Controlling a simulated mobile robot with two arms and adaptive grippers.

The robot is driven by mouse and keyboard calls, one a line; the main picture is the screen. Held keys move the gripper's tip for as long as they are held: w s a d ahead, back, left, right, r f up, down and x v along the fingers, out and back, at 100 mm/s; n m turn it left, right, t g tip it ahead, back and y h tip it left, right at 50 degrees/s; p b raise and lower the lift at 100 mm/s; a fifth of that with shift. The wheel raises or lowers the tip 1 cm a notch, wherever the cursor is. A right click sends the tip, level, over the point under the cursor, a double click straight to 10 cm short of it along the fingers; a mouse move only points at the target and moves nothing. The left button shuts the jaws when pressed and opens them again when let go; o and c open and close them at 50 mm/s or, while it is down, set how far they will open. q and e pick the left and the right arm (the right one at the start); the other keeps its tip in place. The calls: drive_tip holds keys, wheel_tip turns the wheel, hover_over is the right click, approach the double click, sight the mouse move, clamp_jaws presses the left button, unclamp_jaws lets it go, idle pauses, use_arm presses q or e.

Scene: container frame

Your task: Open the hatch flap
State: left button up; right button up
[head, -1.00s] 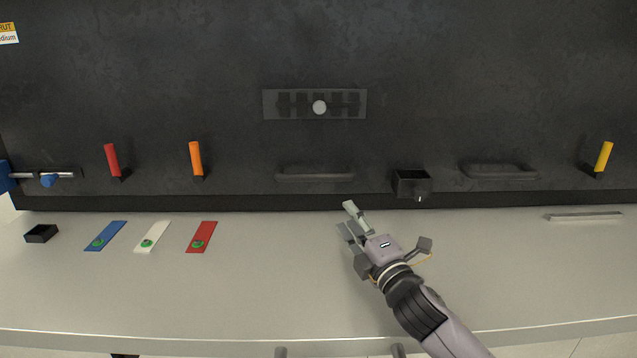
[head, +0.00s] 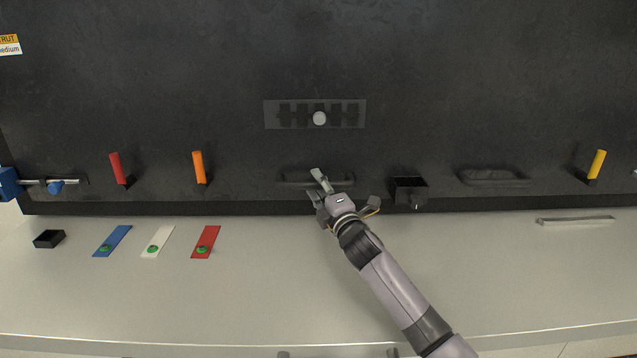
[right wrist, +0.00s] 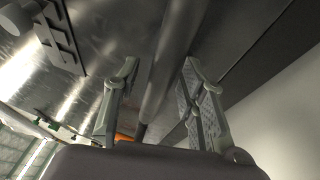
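The hatch flap appears to be the large dark panel (head: 450,80) standing behind the worktop; it looks closed. It carries two dark bar handles near its lower edge, a left handle (head: 290,179) and a right handle (head: 493,178). In the right wrist view a dark bar (right wrist: 172,62), apparently this handle, runs between the two spread fingers of my right gripper (right wrist: 158,75). The fingers look open, with gaps beside the bar. My left gripper is not in view.
A small black box (head: 409,188) juts from the panel just right of my gripper. Red (head: 117,168), orange (head: 199,167) and yellow (head: 597,164) levers stand on the panel. Blue, white and red plates (head: 206,240) lie on the worktop (head: 270,300), whose middle is clear.

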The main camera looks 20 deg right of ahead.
drive_tip(key=shift+w, duration=0.1)
drive_tip(key=shift+c, duration=0.2)
clamp_jaws()
idle(0.7)
